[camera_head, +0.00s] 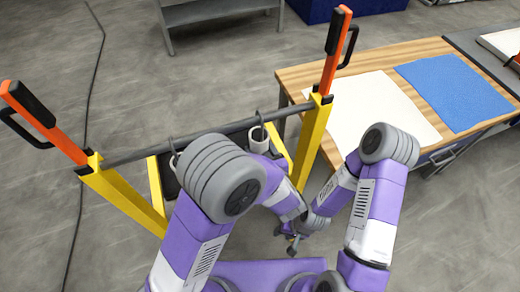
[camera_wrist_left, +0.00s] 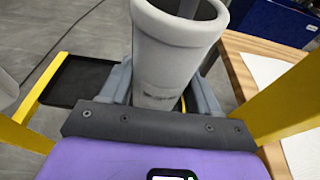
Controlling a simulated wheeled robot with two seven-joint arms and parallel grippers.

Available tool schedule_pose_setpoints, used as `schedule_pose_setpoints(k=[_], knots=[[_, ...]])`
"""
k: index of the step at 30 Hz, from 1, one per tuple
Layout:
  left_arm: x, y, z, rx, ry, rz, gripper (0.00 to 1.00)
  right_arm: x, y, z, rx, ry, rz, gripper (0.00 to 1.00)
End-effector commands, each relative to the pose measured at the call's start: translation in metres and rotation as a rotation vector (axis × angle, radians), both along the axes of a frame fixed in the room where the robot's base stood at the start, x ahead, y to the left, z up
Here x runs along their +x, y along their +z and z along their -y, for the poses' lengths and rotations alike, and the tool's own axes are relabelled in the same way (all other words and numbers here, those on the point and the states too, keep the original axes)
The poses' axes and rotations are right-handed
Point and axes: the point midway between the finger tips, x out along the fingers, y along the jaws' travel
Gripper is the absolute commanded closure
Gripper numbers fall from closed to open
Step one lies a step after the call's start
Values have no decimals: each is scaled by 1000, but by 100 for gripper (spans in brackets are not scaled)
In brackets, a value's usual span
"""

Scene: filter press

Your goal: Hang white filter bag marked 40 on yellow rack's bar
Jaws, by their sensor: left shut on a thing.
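The yellow rack (camera_head: 128,200) has a dark grey bar (camera_head: 140,152) between two yellow posts. A white filter bag (camera_head: 259,139), a tube with an open top, shows just beneath the bar's right part, with a dark hook (camera_head: 262,120) above it. In the left wrist view my left gripper (camera_wrist_left: 160,98) is shut around the bag (camera_wrist_left: 172,60); no number can be read on it. In the head view my arm hides that gripper. My right gripper (camera_head: 291,242) is low and apart from the bag, too small to judge its jaws.
Orange handles (camera_head: 42,122) rise from both posts. A second hook (camera_head: 173,148) hangs at the bar's left part, with a pale edge partly hidden by my arm. A wooden table (camera_head: 310,75) with a white sheet (camera_head: 372,105) and blue mat (camera_head: 455,90) stands right.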

Motion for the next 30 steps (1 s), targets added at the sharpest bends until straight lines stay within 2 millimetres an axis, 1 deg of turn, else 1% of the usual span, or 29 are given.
schedule_pose_setpoints(k=[1, 6, 7, 14, 17, 20, 27, 30], knots=[[0, 0, 0, 0, 0, 1, 37, 0, 0, 0, 0, 0, 0, 60], [0, 0, 0, 0, 0, 0, 11, 0, 0, 0, 0, 0, 0, 60], [0, 0, 0, 0, 0, 0, 9, 0, 0, 0, 0, 0, 0, 60], [0, 0, 0, 0, 0, -1, 9, 0, 0, 0, 0, 0, 0, 60], [-4, 1, 2, -1, -1, -1, 9, 0, 1, 0, 0, 0, 0, 60], [-15, 5, 6, 0, -4, -1, 9, 0, 3, 0, 0, 0, 0, 60], [-53, 15, 18, 0, -4, 1, 9, 0, 8, 0, 0, 0, 0, 60], [-63, 18, 21, -1, -3, 0, 9, 0, 10, 0, 0, 0, 0, 60]])
